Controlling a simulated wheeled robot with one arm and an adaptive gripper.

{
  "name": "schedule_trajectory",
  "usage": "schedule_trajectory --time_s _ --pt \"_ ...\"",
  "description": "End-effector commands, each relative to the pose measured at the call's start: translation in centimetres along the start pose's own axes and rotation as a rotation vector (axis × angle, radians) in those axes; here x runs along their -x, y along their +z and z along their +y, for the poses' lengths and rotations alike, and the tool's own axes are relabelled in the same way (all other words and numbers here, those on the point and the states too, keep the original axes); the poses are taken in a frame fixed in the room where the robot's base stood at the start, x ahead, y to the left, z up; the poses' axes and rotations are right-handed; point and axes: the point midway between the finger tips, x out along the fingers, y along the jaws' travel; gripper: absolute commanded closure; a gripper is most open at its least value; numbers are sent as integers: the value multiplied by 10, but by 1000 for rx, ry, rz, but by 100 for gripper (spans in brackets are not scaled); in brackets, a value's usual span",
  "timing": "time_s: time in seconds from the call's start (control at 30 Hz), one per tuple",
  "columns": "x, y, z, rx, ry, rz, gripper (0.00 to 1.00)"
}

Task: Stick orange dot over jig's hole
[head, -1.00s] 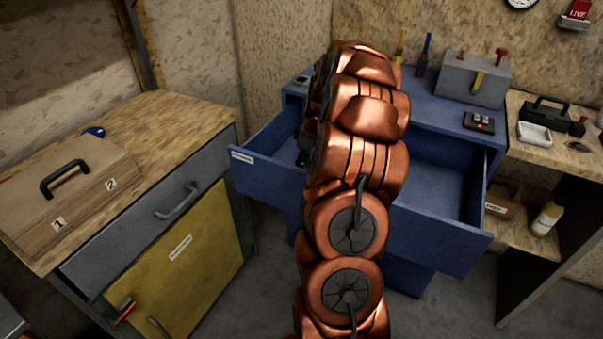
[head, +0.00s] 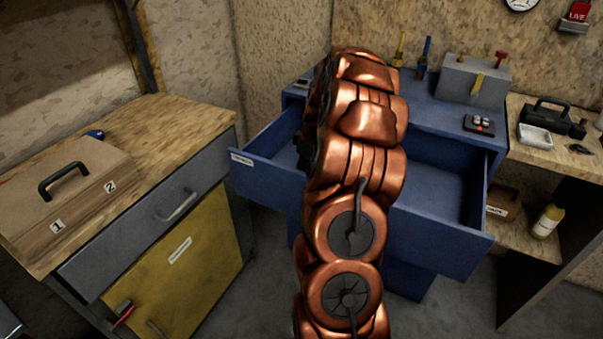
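I cannot make out an orange dot. A grey block (head: 492,88) with a red knob, another knob and a yellow tag stands on the blue bench (head: 447,112); I cannot tell whether it is the jig, and no hole shows. The bench's wide blue drawer (head: 440,237) is pulled open. My copper-coloured arm rises through the middle of the view and covers the drawer's centre. My gripper is hidden behind the arm, so its fingers and anything in them cannot be seen.
A wooden case (head: 70,200) marked 1 and 2 sits on the left cabinet (head: 175,135). A small black device (head: 479,124) and upright yellow and blue tools (head: 423,58) are on the bench. A white tray (head: 534,137) and yellowish bottle (head: 546,221) are at right.

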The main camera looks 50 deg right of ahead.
Motion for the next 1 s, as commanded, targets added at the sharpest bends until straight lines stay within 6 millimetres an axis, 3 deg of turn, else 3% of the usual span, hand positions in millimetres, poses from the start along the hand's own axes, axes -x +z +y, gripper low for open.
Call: schedule_trajectory --time_s 1.0 --pt "25 -6 1 0 1 1 100"
